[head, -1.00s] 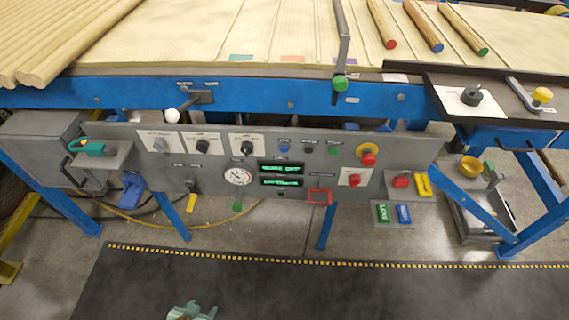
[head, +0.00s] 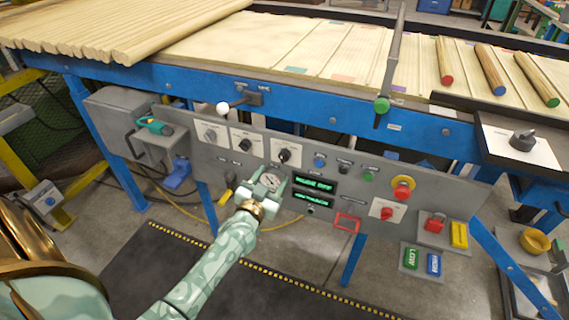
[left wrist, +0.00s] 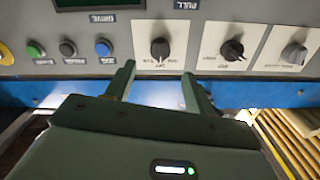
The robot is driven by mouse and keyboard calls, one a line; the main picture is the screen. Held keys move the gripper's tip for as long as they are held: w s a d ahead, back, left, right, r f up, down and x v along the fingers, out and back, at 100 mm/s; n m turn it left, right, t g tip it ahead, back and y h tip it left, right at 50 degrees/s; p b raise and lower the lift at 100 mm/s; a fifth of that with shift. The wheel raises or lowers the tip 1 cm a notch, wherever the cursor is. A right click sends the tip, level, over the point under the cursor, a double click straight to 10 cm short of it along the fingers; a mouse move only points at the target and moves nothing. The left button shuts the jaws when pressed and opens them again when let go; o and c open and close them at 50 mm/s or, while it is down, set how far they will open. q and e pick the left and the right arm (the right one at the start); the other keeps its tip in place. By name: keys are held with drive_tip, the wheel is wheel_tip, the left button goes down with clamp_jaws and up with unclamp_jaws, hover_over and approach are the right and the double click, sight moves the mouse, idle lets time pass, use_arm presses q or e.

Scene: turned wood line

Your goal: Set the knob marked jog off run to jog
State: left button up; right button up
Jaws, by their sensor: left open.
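The panel carries three selector knobs on white plates: a grey one (head: 210,134), a black one (head: 245,145) and another black one (head: 283,156). In the left wrist view, upside down, the same row shows the nearest black knob (left wrist: 160,47), a second black knob (left wrist: 232,49) and the grey knob (left wrist: 293,53). The nearest plate seems to read OFF; its other marks are too small to read surely. My left gripper (head: 269,182) is open and empty, its fingertips before the gauge, below the nearest knob; in the left wrist view its fingers (left wrist: 158,72) straddle that knob's line, apart from it.
Blue, black and green buttons (head: 369,175) lie right of the knobs. A red emergency button (head: 402,188) stands out further right. A white-balled lever (head: 223,108) sits above the panel, a yellow-handled one (head: 226,195) left of the gauge. A red frame (head: 347,222) sticks out low.

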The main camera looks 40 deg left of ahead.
sight(282, 160)
use_arm(q)
drive_tip(key=b+x, duration=0.2)
drive_tip(key=x, duration=0.5)
drive_tip(key=shift+f, duration=0.2)
drive_tip(key=shift+w+a+r, duration=0.15)
drive_tip(key=shift+w, duration=0.45)
use_arm(e)
drive_tip(key=shift+s+d+f, duration=0.15)
drive_tip(key=shift+s+f, duration=0.2)
drive_tip(key=shift+f, duration=0.3)
drive_tip(key=shift+s+d+f, duration=0.15)
drive_tip(key=shift+s+f, duration=0.15)
drive_tip(key=shift+f, duration=0.3)
use_arm(q)
drive_tip(key=c, duration=1)
